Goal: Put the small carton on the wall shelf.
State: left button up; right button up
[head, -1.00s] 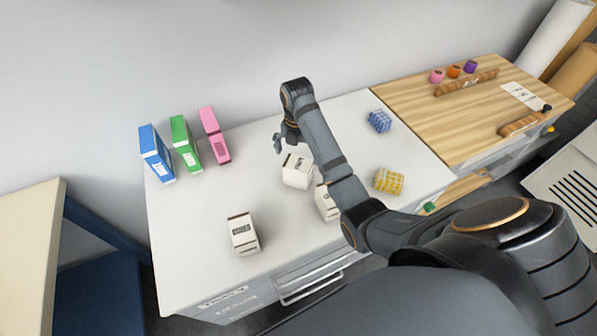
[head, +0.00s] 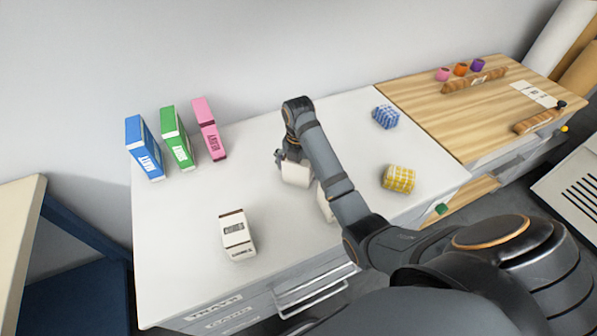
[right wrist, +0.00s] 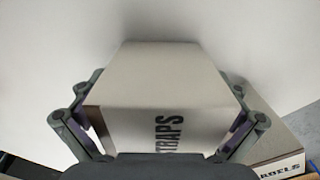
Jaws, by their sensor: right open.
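A white carton (head: 297,174) stands on the white worktop, partly hidden behind my right arm. In the right wrist view this carton (right wrist: 160,90) reads "STRAPS". My right gripper (head: 284,157) is down at it, with open fingers on either side; I cannot tell whether they touch it. A third carton (head: 237,235) stands at the front. No wall shelf and no left gripper are seen.
Blue (head: 144,148), green (head: 177,138) and pink (head: 209,130) boxes stand at the back left. A blue checked block (head: 385,117) and a yellow checked one (head: 398,179) lie right of my arm.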

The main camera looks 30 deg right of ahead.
jog(key=shift+s+r, duration=0.2)
jog(key=c, duration=1.3)
